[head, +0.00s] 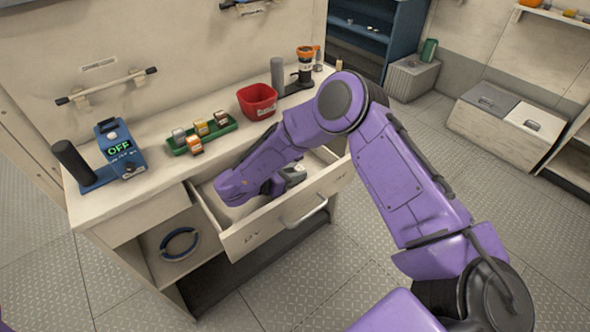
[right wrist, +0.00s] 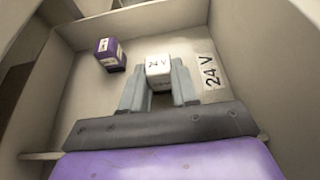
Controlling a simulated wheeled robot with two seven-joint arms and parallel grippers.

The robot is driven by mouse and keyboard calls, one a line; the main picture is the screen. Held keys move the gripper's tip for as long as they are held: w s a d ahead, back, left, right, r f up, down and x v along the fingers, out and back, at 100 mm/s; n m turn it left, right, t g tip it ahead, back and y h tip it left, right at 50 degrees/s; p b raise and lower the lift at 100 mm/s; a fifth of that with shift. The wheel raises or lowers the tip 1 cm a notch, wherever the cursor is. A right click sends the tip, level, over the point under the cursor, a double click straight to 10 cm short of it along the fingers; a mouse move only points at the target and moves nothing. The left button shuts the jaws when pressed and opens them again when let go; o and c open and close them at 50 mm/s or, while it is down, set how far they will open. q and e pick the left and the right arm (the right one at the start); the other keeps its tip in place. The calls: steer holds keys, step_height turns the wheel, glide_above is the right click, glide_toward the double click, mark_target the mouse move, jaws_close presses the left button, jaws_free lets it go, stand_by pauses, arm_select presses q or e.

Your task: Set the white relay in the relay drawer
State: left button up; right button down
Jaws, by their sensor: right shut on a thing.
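The white relay (right wrist: 158,68), marked 24 V on top, is between the fingers of my right gripper (right wrist: 160,90) in the right wrist view. The gripper is shut on it, inside the pulled-out relay drawer (head: 247,238). The relay is low over the drawer floor, beside a printed 24 V label (right wrist: 210,72). I cannot tell whether it touches the floor. In the head view my right arm hides much of the drawer and most of the relay. My left gripper is out of view.
A purple relay (right wrist: 109,54) stands in the drawer, left of the white one. On the counter are a green tray (head: 221,132) with several relays, a red bin (head: 257,101) and a blue device reading OFF (head: 120,150). The drawer walls close in around my gripper.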

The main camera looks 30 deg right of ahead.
steer(key=shift+f, duration=0.2)
steer(key=c, duration=0.9)
jaws_free()
steer(key=shift+o, duration=0.2)
steer(key=shift+r, duration=0.15)
steer(key=shift+a+r, duration=0.15)
steer(key=shift+a, duration=0.15)
steer(key=b+v, duration=0.3)
steer(key=v, duration=0.8)
steer(key=shift+s+a+r, duration=0.1)
steer(key=shift+a+r, duration=0.1)
